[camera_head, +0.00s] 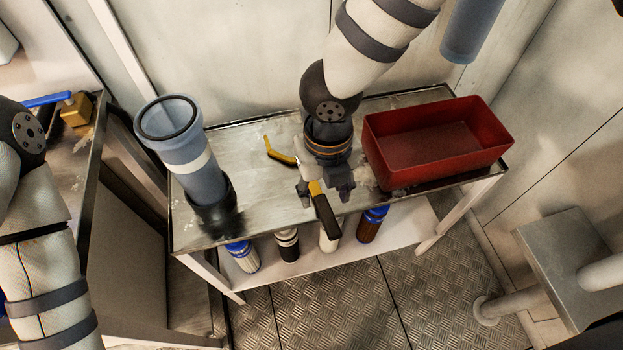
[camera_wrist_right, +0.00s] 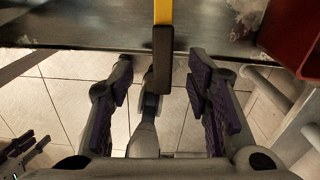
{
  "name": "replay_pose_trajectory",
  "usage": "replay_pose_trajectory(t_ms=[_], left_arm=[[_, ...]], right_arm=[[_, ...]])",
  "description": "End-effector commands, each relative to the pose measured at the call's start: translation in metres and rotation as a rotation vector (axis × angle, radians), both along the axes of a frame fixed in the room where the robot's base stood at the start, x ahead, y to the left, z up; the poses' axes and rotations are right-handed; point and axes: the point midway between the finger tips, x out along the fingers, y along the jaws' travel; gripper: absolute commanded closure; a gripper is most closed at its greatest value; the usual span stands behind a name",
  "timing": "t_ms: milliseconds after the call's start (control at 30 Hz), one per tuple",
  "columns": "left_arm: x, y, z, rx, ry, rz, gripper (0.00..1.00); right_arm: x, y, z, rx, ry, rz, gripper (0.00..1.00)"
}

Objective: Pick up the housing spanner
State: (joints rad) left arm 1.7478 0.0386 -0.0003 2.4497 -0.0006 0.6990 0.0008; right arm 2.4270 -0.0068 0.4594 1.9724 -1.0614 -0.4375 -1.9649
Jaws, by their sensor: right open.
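The housing spanner (camera_head: 281,157) has a yellow hooked head and a black handle. It lies on the metal bench top, its handle sticking out past the front edge. My right gripper (camera_head: 324,191) hides its middle in the head view. In the right wrist view the black handle (camera_wrist_right: 162,60) lies between the spread, purple-padded fingers of the right gripper (camera_wrist_right: 161,90), with gaps on both sides. The right gripper is open and holds nothing. Finger-like parts, seemingly of my left gripper (camera_wrist_right: 20,148), show at the wrist view's lower left; their opening is unclear.
A red bin (camera_head: 435,145) stands on the bench just right of the right gripper. A blue-grey filter housing (camera_head: 188,160) with a black base stands at the bench's left end. Several bottles, one with a blue cap (camera_head: 373,222), stand on the lower shelf. The bench between housing and spanner is clear.

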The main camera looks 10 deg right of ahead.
Motion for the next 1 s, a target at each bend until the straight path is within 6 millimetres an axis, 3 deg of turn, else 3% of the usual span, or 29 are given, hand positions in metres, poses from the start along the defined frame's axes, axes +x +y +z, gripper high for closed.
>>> replay_pose_trajectory(t_ms=[300, 567, 767, 1000], left_arm=[[-0.003, 0.0, -0.004, 0.0, 0.012, 0.0, 0.68], [-0.003, 0.0, -0.004, 0.001, 0.011, 0.0, 0.68], [-0.003, 0.0, -0.004, 0.001, 0.011, 0.0, 0.68], [-0.003, 0.0, -0.004, 0.001, 0.011, 0.0, 0.68]], right_arm=[[0.002, -0.004, -0.052, 0.0, 0.0, 0.001, 0.55], [0.003, -0.004, -0.057, 0.002, -0.004, -0.003, 0.55], [0.003, -0.004, -0.057, 0.001, -0.003, -0.003, 0.98], [0.003, -0.004, -0.056, 0.002, -0.004, -0.003, 1.0]])
